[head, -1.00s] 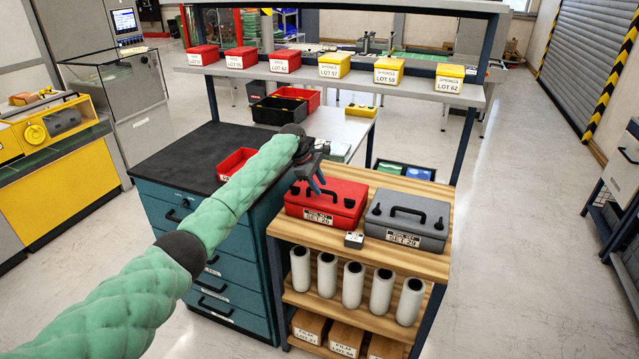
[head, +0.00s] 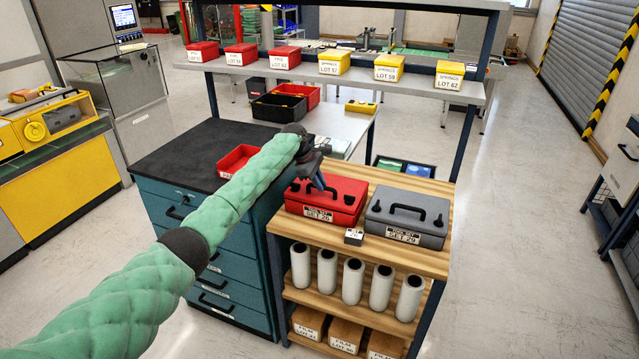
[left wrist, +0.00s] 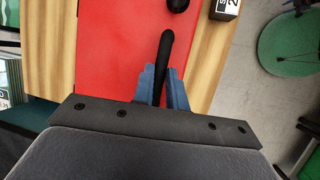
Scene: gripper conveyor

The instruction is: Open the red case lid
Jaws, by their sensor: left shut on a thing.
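The red case (head: 345,211), labelled SET 26, sits on the wooden top of a shelf unit, its lid down. Its black handle (left wrist: 165,46) shows in the left wrist view, above the red lid (left wrist: 112,50). My left gripper (head: 319,183) reaches down over the left part of the case. In the left wrist view its blue fingers (left wrist: 163,79) are on both sides of the handle and shut on it. The fingers and wrist hide part of the handle in the head view. My right gripper is in neither view.
A grey case (head: 408,217), SET 29, stands just right of the red case. A small labelled block (head: 354,237) lies in front. A dark-topped teal drawer cabinet (head: 165,160) with a red bin (head: 236,160) adjoins at left. A shelf with bins (head: 425,85) spans behind.

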